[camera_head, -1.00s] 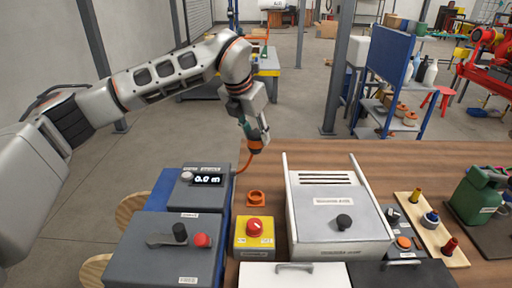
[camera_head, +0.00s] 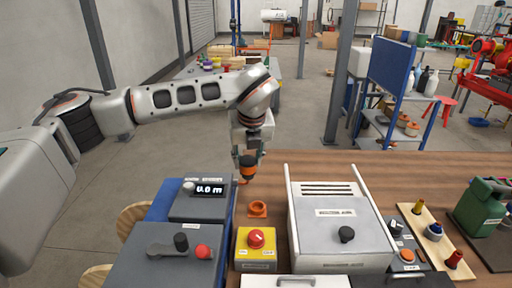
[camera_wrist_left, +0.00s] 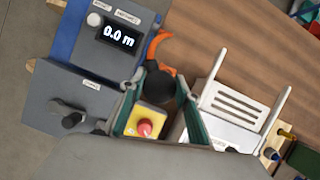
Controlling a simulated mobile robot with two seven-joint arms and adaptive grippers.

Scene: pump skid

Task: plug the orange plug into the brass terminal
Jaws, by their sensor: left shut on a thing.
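My left gripper (camera_head: 247,163) points down above the table, behind the yellow button box. It is shut on the orange plug (camera_head: 247,174), which hangs below the fingers, apart from the things under it. In the left wrist view a dark round body (camera_wrist_left: 160,84) sits between the two green-edged fingers, with a curved orange piece (camera_wrist_left: 156,44) beyond it, probably the cable. I cannot make out the brass terminal for sure. My right gripper is not in view.
A grey meter box (camera_head: 203,208) with a lit display stands left of the gripper. A yellow box (camera_head: 256,255) with a red button is in front. A white-sided panel (camera_head: 335,225) stands right. A board (camera_head: 440,250) with coloured pieces lies further right.

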